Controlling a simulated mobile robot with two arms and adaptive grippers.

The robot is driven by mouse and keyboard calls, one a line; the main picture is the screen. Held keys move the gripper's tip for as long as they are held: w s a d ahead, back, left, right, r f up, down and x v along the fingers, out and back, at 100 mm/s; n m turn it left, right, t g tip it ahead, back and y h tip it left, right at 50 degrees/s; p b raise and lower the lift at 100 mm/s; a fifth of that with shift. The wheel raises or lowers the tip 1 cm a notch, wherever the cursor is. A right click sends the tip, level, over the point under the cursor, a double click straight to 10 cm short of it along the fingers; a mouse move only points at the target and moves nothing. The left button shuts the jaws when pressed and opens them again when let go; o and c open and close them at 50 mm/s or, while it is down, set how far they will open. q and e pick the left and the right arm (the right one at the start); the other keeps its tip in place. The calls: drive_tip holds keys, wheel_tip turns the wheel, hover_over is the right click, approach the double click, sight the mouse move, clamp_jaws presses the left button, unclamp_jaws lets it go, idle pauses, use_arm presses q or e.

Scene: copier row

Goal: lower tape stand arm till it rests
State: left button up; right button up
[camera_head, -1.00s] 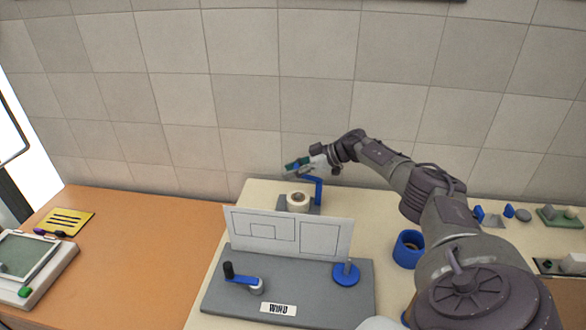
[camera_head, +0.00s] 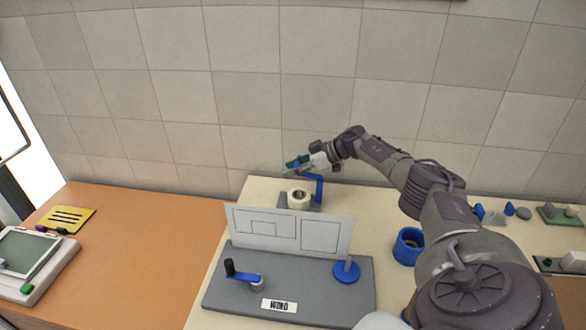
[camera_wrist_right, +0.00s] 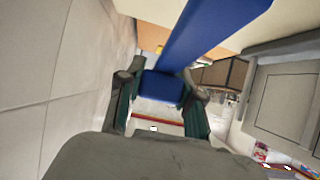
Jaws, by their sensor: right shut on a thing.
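The tape stand has a grey base and carries a white tape roll (camera_head: 299,199) towards the back of the cream table. Its blue arm (camera_head: 320,188) rises at the right of the roll and bends left at the top, above the roll. My right gripper (camera_head: 299,163) reaches in from the right and is shut on the upper end of the blue arm. In the right wrist view the blue arm (camera_wrist_right: 215,30) runs between the fingers of my right gripper (camera_wrist_right: 160,100). The fingers partly hide the held end. My left gripper is not in view.
A grey winder board (camera_head: 225,298) with a white upright panel (camera_head: 290,231) stands in front. A blue ring (camera_head: 408,246) stands to the right, near my arm. The tiled wall (camera_head: 240,100) is close behind. The orange counter (camera_head: 140,250) is mostly clear.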

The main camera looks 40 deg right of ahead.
idle(0.5)
drive_tip(key=o, duration=0.9)
drive_tip(key=shift+s+d, duration=0.1)
drive_tip(key=v, duration=1.2)
drive_tip(key=shift+f, duration=0.1)
